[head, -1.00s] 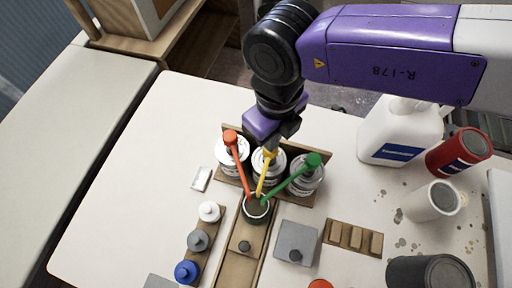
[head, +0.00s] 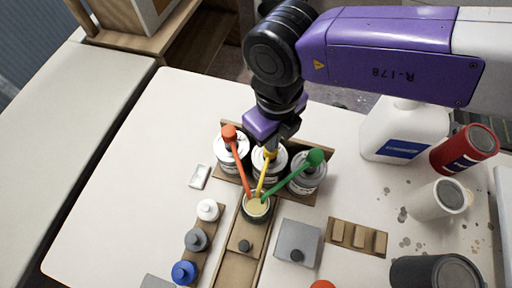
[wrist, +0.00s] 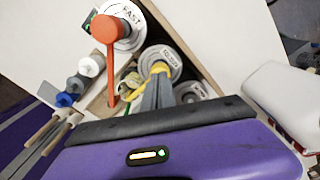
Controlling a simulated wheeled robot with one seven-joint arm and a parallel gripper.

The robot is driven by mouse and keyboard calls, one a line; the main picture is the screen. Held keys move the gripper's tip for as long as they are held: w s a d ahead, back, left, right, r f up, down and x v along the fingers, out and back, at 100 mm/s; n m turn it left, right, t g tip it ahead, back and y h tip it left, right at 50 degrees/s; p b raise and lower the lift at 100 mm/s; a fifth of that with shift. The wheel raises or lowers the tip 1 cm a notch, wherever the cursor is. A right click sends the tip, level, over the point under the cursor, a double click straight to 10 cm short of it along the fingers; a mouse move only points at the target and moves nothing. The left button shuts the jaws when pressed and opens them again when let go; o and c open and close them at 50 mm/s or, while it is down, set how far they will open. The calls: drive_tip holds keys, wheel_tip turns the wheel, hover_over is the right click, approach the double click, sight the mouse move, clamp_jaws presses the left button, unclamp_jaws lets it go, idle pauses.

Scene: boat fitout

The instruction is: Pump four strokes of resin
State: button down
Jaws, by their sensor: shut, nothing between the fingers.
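Several cans stand in a wooden rack; three have pumps: orange (head: 229,132), yellow (head: 264,178) and green (head: 314,157). In the wrist view the orange pump (wrist: 115,30) sits on a can whose label reads "FAST". The yellow pump is on the middle can (head: 273,165); its label is not clearly legible. My gripper (head: 272,148) is shut and empty, its fingertips down on the yellow pump's head, which also shows in the wrist view (wrist: 158,68). The three spouts converge over a dark cup (head: 257,208), which holds pale yellow liquid.
A wooden board (head: 240,262) lies under the cup. Small bottles (head: 196,240) stand at left, a grey scale-like plate (head: 298,240) and wooden block tray (head: 357,238) at right. A white jug (head: 403,128), red can (head: 465,149) and other containers crowd the right side. The table's left is clear.

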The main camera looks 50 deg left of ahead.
drive_tip(key=shift+r+p, duration=0.8)
drive_tip(key=shift+r, duration=1.2)
drive_tip(key=shift+f, duration=0.2)
drive_tip(key=shift+f+b, duration=1.9)
drive_tip(key=shift+b, duration=0.05)
drive_tip(key=shift+r, duration=0.2)
drive_tip(key=shift+r+p, duration=0.9)
drive_tip(key=shift+r, duration=1)
drive_tip(key=shift+f, duration=0.15)
